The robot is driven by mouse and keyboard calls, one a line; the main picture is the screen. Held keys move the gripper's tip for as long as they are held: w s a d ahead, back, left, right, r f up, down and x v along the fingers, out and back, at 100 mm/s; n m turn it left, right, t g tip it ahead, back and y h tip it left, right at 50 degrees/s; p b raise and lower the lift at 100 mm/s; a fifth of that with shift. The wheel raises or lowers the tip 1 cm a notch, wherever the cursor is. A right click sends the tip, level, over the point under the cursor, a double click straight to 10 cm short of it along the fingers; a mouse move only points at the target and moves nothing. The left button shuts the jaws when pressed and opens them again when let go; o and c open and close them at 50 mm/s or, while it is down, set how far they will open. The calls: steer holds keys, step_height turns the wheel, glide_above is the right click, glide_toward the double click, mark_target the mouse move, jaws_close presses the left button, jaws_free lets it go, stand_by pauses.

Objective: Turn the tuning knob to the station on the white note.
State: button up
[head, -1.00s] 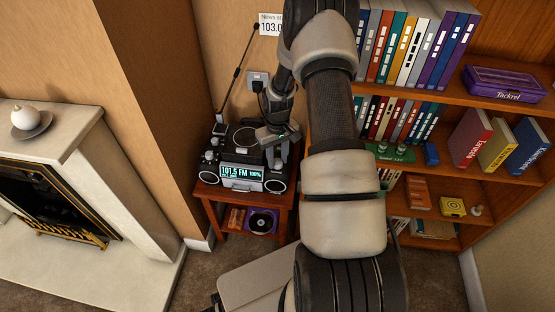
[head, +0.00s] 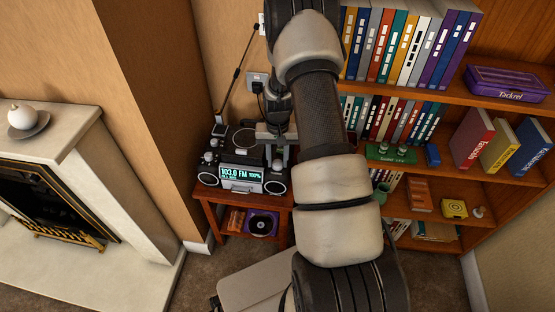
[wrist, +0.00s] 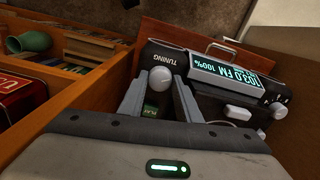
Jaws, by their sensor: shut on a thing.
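The radio (head: 228,172) stands on a small red-brown table. Its lit display (head: 241,173) reads 103.0 FM and 100%, and it also shows in the wrist view (wrist: 228,74). The pale round tuning knob (wrist: 161,79), beside the word TUNING, sits between the fingertips of my gripper (wrist: 160,92). The gripper is shut on the knob. In the head view my gripper (head: 277,158) is at the radio's right side, where my arm hides the knob. Only a sliver of the white note (head: 262,24) shows on the wall; my arm covers the rest.
A bookshelf (head: 400,170) with books and small objects stands close on the right. A thin antenna (head: 237,80) rises behind the radio, near a wall socket (head: 257,84). A pale fireplace (head: 120,190) is on the left. The side table (head: 212,198) has narrow free edges.

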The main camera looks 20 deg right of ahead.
mark_target(277, 163)
steer(key=o, duration=1.1)
steer(key=shift+c, duration=0.2)
step_height(277, 163, up, 17)
steer(key=p, duration=0.3)
steer(key=shift+r, duration=0.2)
